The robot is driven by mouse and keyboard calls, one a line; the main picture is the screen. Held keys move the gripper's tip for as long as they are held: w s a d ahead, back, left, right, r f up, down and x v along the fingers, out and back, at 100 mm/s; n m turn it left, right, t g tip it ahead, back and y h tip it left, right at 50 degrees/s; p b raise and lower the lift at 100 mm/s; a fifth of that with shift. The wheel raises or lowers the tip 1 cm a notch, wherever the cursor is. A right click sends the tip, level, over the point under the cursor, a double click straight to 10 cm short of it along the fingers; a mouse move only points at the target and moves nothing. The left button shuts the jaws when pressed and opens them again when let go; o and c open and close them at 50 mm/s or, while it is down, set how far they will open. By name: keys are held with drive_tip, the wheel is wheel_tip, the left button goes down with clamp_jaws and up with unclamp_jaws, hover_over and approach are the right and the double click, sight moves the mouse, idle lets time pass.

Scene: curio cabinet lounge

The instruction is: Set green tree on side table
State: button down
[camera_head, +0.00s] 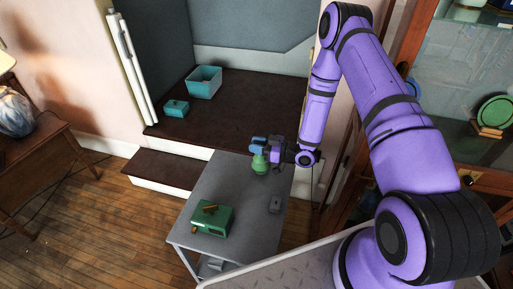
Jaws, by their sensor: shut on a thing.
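My gripper (258,148) is shut on the green tree (260,164), a small light-green piece below its blue fingers. The fingers cover the tree's upper part. The tree is over the far end of a low grey table (231,182); I cannot tell whether its bottom touches the top. A brown wooden table (40,150) stands at the far left. The frame does not make clear which of these two is the side table.
A green box with an orange-brown piece on top (212,219) and a small grey object (275,204) sit on the grey table. A teal bin (204,82) and a teal box (176,108) sit on a dark ledge. A glass cabinet (470,100) stands right.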

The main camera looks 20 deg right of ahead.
drive_tip(key=shift+f, duration=0.6)
drive_tip(key=c, duration=0.8)
unclamp_jaws()
drive_tip(key=shift+f, duration=0.1)
drive_tip(key=shift+c, duration=0.2)
